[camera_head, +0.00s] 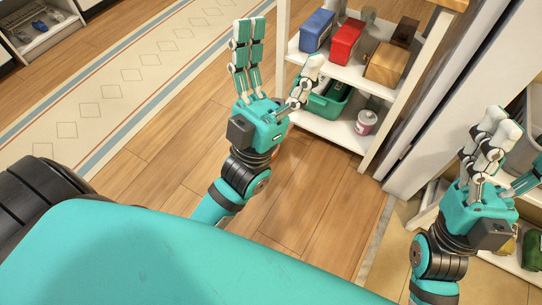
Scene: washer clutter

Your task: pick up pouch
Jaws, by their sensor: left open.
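My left gripper (284,43) is open and empty, with two fingers upright and the thumb spread to the right. It is in front of the white shelf unit (325,133) and overlaps its left side. My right gripper (518,150) is at the right edge with its fingers apart, and its thumb runs to the picture's edge. I cannot tell for sure which thing is the pouch. A blue item (316,31) and a red item (346,43) stand on the upper shelf. A small green item (533,249) lies low at the right, partly cut off.
A wooden box (385,65) and a dark brown item (406,32) share the upper shelf. Below are a green bin (330,103) and a pink-and-white can (366,122). A patterned rug (120,75) lies left. The wooden floor (290,200) in front is clear.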

